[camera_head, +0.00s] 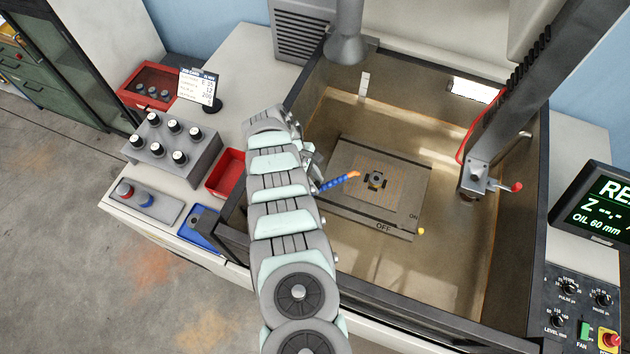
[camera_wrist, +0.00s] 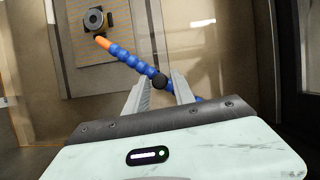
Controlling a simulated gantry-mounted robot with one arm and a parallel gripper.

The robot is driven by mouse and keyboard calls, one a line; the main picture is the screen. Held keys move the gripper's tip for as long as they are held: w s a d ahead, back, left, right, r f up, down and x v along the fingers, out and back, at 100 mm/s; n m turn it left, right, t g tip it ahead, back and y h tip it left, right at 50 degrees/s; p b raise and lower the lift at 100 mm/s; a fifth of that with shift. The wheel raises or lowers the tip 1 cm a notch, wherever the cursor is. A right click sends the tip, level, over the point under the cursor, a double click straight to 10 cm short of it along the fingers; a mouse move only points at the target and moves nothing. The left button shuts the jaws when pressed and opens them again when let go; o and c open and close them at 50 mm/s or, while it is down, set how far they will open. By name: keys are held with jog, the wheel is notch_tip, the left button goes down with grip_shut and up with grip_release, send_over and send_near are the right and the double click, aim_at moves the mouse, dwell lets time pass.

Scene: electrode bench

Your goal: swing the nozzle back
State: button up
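The nozzle is a blue segmented hose (camera_head: 333,183) with an orange tip (camera_head: 353,175). Its tip points at the round electrode fixture (camera_head: 376,180) on the work plate. The hose continues behind the right finger.
The work plate (camera_head: 410,190) marked ON and OFF lies in the tank, with a small yellow knob (camera_head: 421,231) at its corner. A column with a red handle (camera_head: 517,187) stands at right. A red tray (camera_head: 226,174) and a blue tray (camera_head: 198,228) lie left of the tank.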

grip_shut()
dwell(1.1)
